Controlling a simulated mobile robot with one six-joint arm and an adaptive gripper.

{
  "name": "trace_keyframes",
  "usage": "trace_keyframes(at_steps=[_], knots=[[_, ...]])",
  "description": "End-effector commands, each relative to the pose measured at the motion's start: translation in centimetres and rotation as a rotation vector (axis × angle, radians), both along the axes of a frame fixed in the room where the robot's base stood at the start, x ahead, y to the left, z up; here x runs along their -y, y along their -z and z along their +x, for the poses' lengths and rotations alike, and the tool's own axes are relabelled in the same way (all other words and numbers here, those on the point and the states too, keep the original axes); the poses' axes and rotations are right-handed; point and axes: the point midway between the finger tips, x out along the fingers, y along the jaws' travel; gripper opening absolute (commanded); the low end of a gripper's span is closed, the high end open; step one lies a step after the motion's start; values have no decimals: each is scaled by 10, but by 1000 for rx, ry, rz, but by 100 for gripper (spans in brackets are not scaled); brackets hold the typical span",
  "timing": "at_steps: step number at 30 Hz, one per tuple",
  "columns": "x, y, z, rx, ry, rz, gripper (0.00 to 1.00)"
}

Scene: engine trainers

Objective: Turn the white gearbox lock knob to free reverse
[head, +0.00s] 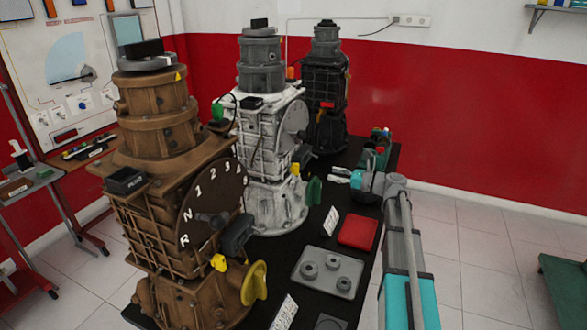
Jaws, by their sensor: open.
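The white gearbox (262,150) stands upright in the middle of the black bench, between a brown and a black one. Its grey dial (293,118) faces right and is seen nearly edge-on, so its markings cannot be read. Low on the same side are a small yellow part (296,169) and a green handwheel-like knob (314,190). Which is the lock knob, and its setting, I cannot tell. My gripper (338,174) is open, to the right of the white gearbox, with its fingers pointing left toward it. It appears apart from the green knob and holds nothing visible.
The brown gearbox (160,190) with its numbered dial stands in front left; the black gearbox (325,85) stands behind. A red box (358,231) and a grey tray (327,271) with round parts lie on the bench (290,255). Green and red items (378,147) stand behind my arm.

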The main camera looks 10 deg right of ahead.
Motion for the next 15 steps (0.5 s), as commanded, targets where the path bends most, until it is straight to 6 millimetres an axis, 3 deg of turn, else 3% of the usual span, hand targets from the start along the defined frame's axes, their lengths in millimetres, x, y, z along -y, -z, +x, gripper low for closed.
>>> trace_keyframes(at_steps=[15], knots=[[-6,0,3,1,-2,-2,57]])
